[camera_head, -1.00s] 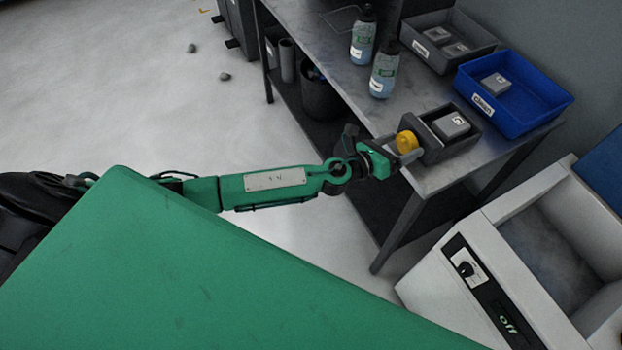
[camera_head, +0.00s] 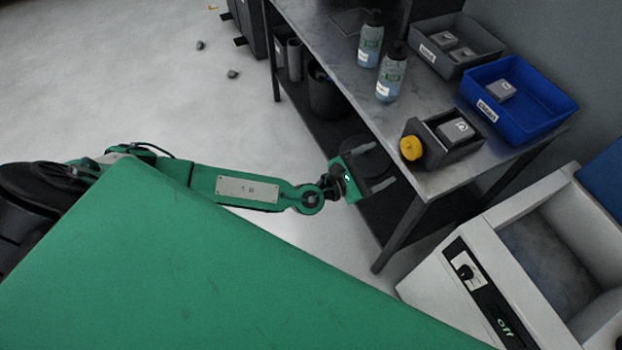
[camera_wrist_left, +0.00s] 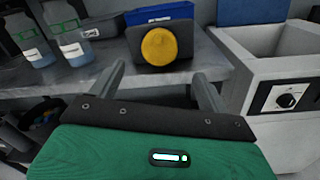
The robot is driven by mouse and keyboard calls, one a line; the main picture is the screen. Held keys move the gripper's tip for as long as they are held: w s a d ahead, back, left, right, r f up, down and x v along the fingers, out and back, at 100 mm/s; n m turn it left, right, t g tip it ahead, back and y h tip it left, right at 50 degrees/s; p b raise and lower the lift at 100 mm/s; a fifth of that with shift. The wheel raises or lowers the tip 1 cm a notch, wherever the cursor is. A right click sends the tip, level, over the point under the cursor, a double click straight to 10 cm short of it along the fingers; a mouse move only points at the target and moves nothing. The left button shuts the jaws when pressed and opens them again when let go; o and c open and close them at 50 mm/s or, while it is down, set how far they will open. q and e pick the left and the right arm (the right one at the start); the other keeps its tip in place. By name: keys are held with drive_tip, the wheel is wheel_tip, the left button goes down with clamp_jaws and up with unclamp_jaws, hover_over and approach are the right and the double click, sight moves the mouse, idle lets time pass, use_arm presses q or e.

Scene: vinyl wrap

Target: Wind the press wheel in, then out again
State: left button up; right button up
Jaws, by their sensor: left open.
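The press wheel (camera_head: 411,148) is a yellow knob on the front of a dark grey press (camera_head: 462,152) at the table's front edge. A light grey block (camera_head: 455,130) sits in the press. The wheel (camera_wrist_left: 159,46) also shows in the left wrist view, facing the camera, beyond the fingertips and centred between them. My left gripper (camera_head: 384,168) is open and empty, short of the wheel and apart from it. In the left wrist view its two fingers (camera_wrist_left: 157,72) stand wide apart. My right gripper is in neither view.
The metal table (camera_head: 415,180) holds two bottles (camera_head: 391,72), a grey bin (camera_head: 456,45) and a blue bin (camera_head: 518,98) with blocks in them. A white machine with a dial (camera_head: 467,272) reading "off" stands at right. Open floor (camera_head: 130,90) lies at left.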

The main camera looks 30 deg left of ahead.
use_arm(q)
drive_tip(key=v, duration=0.5)
drive_tip(key=w+a+f+n+g+y+p, duration=0.1)
drive_tip(key=w+a+f+n+y+p, duration=0.35)
drive_tip(key=f+n, duration=0.6)
drive_tip(key=s+a+f+n+g+y+p, duration=0.1)
drive_tip(key=s+a+f+n+g+y, duration=0.1)
drive_tip(key=a+f+n, duration=0.2)
drive_tip(key=s+a+f+n+g+y+p, duration=0.1)
drive_tip(key=a+f+n+y, duration=0.1)
drive_tip(key=a+f+n, duration=0.2)
drive_tip(key=shift+s+a+f+n+g+y, duration=0.35)
drive_tip(key=shift+f+n, duration=1.3)
drive_tip(key=shift+f, duration=0.65)
